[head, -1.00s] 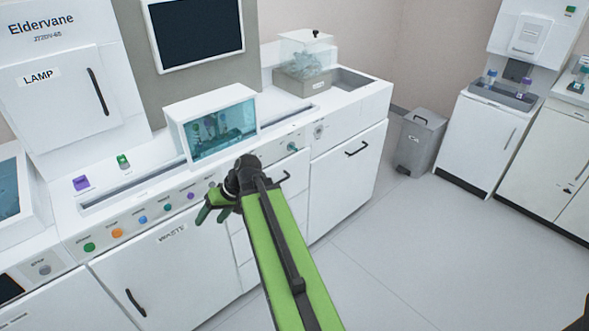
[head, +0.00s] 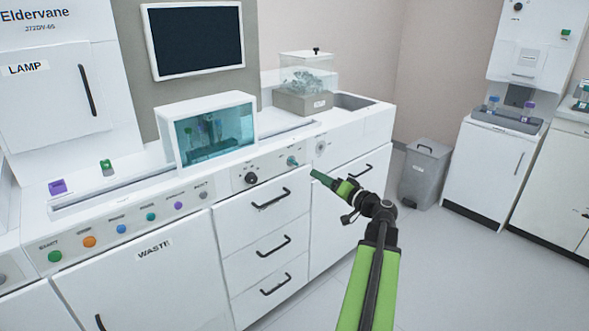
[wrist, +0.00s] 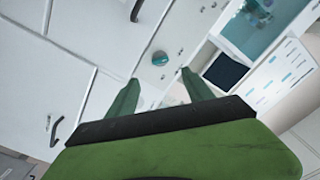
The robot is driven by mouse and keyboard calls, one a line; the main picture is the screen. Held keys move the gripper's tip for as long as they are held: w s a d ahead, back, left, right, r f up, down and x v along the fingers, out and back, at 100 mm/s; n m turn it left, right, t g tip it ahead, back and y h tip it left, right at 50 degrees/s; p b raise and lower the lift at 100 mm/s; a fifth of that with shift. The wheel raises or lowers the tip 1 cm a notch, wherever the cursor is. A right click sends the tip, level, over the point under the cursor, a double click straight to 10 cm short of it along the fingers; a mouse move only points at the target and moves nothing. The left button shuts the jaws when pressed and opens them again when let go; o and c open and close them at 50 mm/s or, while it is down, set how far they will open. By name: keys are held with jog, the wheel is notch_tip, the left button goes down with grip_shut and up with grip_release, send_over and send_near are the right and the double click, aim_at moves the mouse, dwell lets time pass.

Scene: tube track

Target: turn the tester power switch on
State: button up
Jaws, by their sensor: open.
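A teal knob (head: 293,161) sits on the white front panel of the bench, right of a black knob (head: 251,178). A small label is beside it, too small to read, so I cannot tell whether this is the tester power switch. In the wrist view, the teal knob (wrist: 160,58) is ahead of and between my two green fingers. My gripper (head: 316,174) is open and empty, just below and right of the teal knob in the head view; it also shows in the wrist view (wrist: 158,80). The fingers look apart from the knob.
A round grey fitting (head: 320,148) sits right of the teal knob. Drawers with black handles (head: 272,199) lie below the panel. A row of coloured buttons, including an orange one (head: 89,242), is to the left. A grey bin (head: 425,172) stands right; the floor is clear.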

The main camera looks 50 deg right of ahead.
aim_at(296, 165)
jog(key=w, duration=0.9)
jog(key=w+d, duration=0.1)
jog(key=w, duration=0.3)
jog(key=shift+w, duration=0.3)
